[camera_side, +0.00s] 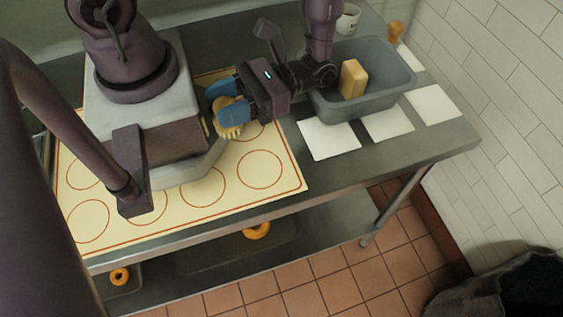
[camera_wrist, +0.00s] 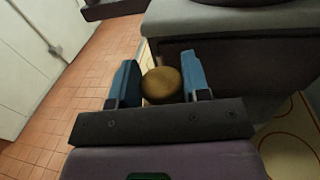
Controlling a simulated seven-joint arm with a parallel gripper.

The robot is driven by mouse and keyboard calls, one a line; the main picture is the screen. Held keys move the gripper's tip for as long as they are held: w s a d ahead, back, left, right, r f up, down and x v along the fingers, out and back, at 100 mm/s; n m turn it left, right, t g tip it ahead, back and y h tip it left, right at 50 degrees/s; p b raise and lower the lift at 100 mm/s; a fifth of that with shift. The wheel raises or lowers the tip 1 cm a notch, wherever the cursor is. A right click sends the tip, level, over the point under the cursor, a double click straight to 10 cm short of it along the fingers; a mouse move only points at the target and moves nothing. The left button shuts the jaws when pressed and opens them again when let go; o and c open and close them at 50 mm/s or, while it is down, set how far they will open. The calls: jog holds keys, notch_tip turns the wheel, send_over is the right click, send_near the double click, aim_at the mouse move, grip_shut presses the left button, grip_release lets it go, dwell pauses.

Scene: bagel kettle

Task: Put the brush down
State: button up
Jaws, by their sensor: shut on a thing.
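My gripper (camera_side: 234,100) has blue fingers and is shut on the brush (camera_side: 229,120), a tan, ridged thing, beside the grey pedestal of my arm. The brush is over the cream mat (camera_side: 285,178) with red circles; I cannot tell whether it touches the mat. In the wrist view the brush shows as a round tan top (camera_wrist: 161,86) between the two blue fingers of my gripper (camera_wrist: 160,76). The brush's lower part is hidden there.
A grey tub (camera_side: 330,102) holding a yellow block (camera_side: 352,78) stands right of my gripper. White sheets (camera_side: 328,140) lie in front of it. A white jar (camera_side: 348,20) and an orange-brown knob (camera_side: 396,30) are behind. An orange ring (camera_side: 257,231) lies below the table. Mat circles right of the pedestal are clear.

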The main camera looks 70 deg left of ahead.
jog(key=w+d+n+t+h, duration=0.3)
jog(key=w+n+t+h, duration=0.1)
jog(key=n+t+h, duration=0.45)
jog(key=w+d+n+t+h, duration=0.3)
jog(key=n+t+h, duration=0.4)
jog(key=n+t, duration=0.15)
jog(key=shift+m+t, duration=0.3)
jog(key=shift+t, duration=0.1)
jog(key=shift+w+a+f, duration=0.1)
jog(key=shift+w+f, duration=0.05)
jog(key=shift+f, duration=3.9)
jog(key=o, duration=0.9)
jog(key=shift+f, duration=0.1)
